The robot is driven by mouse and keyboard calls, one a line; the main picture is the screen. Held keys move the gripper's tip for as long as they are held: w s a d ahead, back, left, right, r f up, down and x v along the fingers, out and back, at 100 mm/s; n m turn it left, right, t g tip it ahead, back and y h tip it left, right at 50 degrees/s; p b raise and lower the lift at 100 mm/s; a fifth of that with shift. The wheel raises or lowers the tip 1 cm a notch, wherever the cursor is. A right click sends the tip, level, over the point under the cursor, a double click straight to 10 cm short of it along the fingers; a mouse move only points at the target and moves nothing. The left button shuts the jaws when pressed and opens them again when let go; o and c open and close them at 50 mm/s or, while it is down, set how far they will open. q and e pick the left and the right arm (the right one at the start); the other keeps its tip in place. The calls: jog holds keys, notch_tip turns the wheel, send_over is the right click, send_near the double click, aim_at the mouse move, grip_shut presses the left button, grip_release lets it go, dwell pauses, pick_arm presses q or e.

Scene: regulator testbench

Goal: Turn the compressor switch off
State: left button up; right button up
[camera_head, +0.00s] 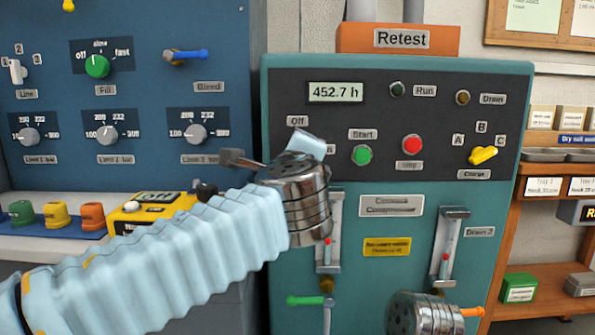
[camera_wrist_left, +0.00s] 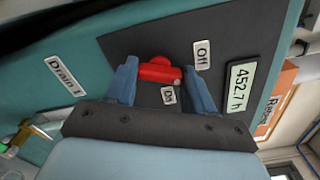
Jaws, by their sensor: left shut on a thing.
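The compressor switch is a red handle (camera_wrist_left: 160,70) on the dark panel, seen in the left wrist view. The Off label (camera_wrist_left: 202,55) is beside it to the right and the On label (camera_wrist_left: 168,95) just below it. My left gripper (camera_wrist_left: 161,80) is shut on the red handle, with one pale blue finger at each end of it. I cannot tell which label the handle points to. In the head view my left gripper (camera_head: 306,143) is at the panel below the Off label (camera_head: 297,121) and hides the switch.
Right of the switch are a green Start button (camera_head: 361,155), a red Stop button (camera_head: 412,145) and a yellow selector (camera_head: 483,155). Drain tubes (camera_head: 449,250) stand below. The blue panel (camera_head: 130,15) with knobs is at left. An orange Retest sign (camera_head: 358,41) sits on top.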

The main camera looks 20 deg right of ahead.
pick_arm(q)
jog(key=shift+f+n+b, duration=0.1)
jog(key=shift+n+b, duration=1.4)
jog(key=shift+n, duration=0.9)
jog(key=o, duration=1)
jog(key=shift+o, duration=0.2)
jog(key=b+v, duration=0.1)
jog(key=v, duration=1.2)
jog(key=shift+s, duration=0.4)
jog(key=shift+a, duration=0.15)
